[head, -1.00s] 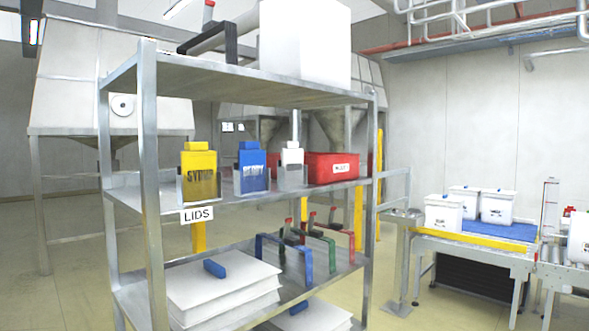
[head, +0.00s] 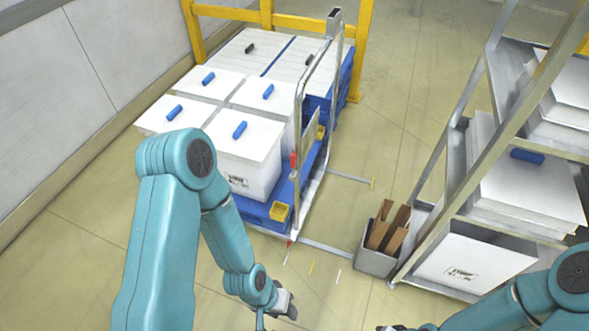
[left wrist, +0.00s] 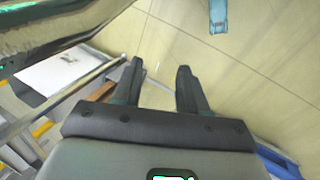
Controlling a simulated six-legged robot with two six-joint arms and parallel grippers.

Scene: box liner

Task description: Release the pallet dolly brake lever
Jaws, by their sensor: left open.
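The pallet dolly (head: 325,175) stands left of centre in the head view, with an upright metal handle frame and a blue pallet carrying several white tubs (head: 240,160). A red-handled lever (head: 293,160) stands upright by its near side. A smaller red piece (head: 289,243) shows low at the dolly's near corner; I cannot tell which one is the brake lever. My left gripper (head: 275,310) is low in front of the dolly, apart from both. In the left wrist view its two fingers (left wrist: 160,72) are apart and empty. My right gripper (head: 395,328) is mostly cut off at the bottom edge.
A metal shelf (head: 470,160) with white lids and a box stands at the right. A grey bin (head: 377,262) with brown pieces sits at its foot. Yellow rails (head: 265,15) stand behind the dolly. The floor between dolly and shelf is mostly clear.

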